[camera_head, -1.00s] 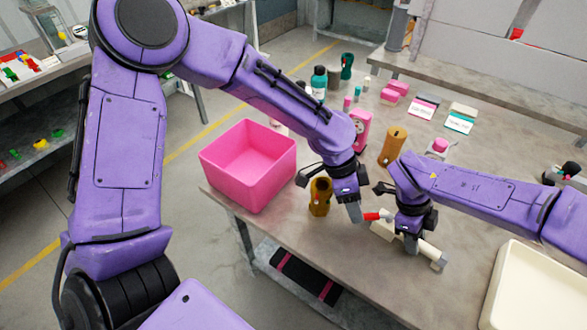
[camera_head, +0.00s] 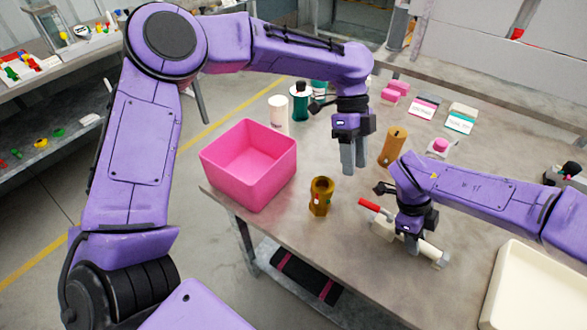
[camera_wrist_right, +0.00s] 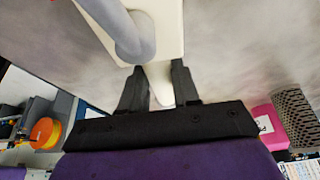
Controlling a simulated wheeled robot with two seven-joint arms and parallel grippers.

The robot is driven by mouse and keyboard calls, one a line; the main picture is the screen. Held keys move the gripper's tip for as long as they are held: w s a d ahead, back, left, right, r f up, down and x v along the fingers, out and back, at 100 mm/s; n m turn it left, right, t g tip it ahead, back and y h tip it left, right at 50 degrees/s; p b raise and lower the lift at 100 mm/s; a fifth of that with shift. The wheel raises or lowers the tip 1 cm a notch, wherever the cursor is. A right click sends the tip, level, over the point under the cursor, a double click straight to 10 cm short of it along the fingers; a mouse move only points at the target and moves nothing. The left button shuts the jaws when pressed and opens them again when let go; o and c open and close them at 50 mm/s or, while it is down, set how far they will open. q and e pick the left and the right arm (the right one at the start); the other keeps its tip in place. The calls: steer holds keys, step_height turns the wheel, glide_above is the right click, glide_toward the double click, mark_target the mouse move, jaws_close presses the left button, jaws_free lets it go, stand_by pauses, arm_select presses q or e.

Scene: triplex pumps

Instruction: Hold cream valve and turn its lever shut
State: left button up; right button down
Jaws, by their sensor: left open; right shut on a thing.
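The cream valve (camera_head: 431,252) lies over the table near its front edge. Its lever (camera_head: 372,206) has a red grip that points to the upper left, roughly along the valve body. My right gripper (camera_head: 412,243) is shut on the valve's body and hides its middle. In the right wrist view, a cream part of the valve (camera_wrist_right: 159,88) sits between the fingers, and a grey rounded piece shows above. My left gripper (camera_head: 354,168) is open and empty, raised above the table, behind and left of the lever, apart from it.
A brown-gold fitting (camera_head: 321,197) stands near the table edge, beside a pink bin (camera_head: 250,195). A brown cylinder (camera_head: 394,147) stands behind my right gripper. A cream tray (camera_head: 530,300) is at the right front. Bottles and pink blocks stand at the back.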

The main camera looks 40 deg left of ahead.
arm_select(q)
steer(key=s+d+f+g, duration=0.1)
steer(key=s+f, duration=0.2)
steer(key=s, duration=0.1)
steer(key=s+d+f+g, duration=0.1)
steer(key=s+f, duration=0.2)
steer(key=s, duration=0.1)
steer(key=s+d+f+g+y, duration=0.1)
steer(key=s+f+g, duration=0.1)
steer(key=s, duration=0.3)
steer(key=shift+f+m, duration=0.4)
steer(key=shift+f, duration=0.45)
steer(key=s+d+f+g+y, duration=0.1)
steer(key=s+f, duration=0.3)
steer(key=s, duration=0.3)
steer(key=s+f+g, duration=0.1)
steer(key=s+f, duration=0.3)
steer(key=s, duration=0.3)
steer(key=s+d+f+n+t+h, duration=0.2)
steer(key=s+f+n+t, duration=0.2)
steer(key=f+n, duration=0.6)
steer(key=s+n, duration=0.2)
steer(key=n, duration=0.1)
steer(key=shift+f, duration=0.3)
steer(key=shift+d, duration=0.1)
